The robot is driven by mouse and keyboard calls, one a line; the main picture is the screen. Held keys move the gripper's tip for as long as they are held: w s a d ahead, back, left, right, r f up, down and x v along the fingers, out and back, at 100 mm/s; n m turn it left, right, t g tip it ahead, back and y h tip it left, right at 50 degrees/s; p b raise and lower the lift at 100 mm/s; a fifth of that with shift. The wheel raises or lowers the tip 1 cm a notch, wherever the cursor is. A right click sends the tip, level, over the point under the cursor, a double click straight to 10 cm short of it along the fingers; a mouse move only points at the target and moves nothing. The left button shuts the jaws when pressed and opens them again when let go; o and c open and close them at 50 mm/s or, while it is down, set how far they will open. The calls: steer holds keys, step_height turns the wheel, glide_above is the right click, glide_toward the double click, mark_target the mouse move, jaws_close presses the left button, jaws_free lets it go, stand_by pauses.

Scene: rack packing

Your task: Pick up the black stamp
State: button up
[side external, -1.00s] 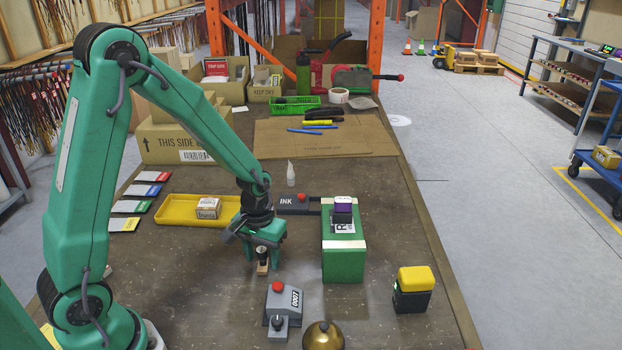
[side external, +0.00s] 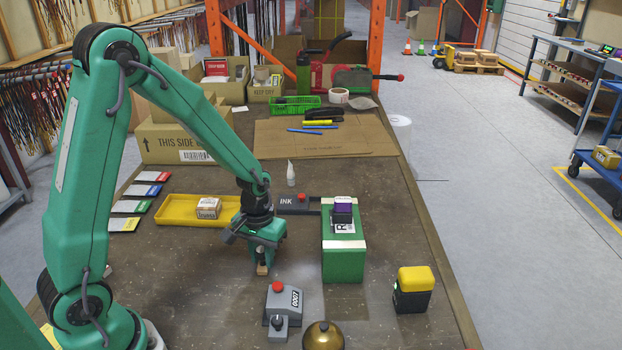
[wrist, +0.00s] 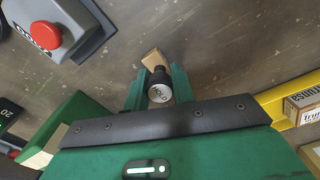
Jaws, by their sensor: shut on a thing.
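The black stamp has a dark handle with a pale, marked round top (wrist: 160,93) and a light wooden base (wrist: 153,60). In the side view only a bit of its wooden base (side external: 262,270) shows below the fingers; the handle is hidden there. My gripper (side external: 263,262) points down over the table. In the wrist view its two green fingers (wrist: 158,88) stand on either side of the handle, shut on it. I cannot tell whether the base touches the table.
A grey numbering device with a red knob (side external: 282,305) stands in front, near a brass dome (side external: 323,337). A green block (side external: 343,265) carries a purple-topped stamp (side external: 342,206). A yellow tray (side external: 175,211) holds a small box (side external: 208,208). A yellow-and-black stamp (side external: 413,290) stands to the right.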

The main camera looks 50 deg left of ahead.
mark_target(262, 249)
steer(key=shift+r, duration=0.15)
steer(key=shift+r, duration=0.8)
step_height(262, 249, up, 2)
steer(key=shift+r, duration=0.1)
steer(key=s+d+r, duration=0.5)
steer(key=d+r, duration=0.2)
steer(key=d, duration=0.3)
steer(key=shift+s+d, duration=0.15)
steer(key=shift+d, duration=0.05)
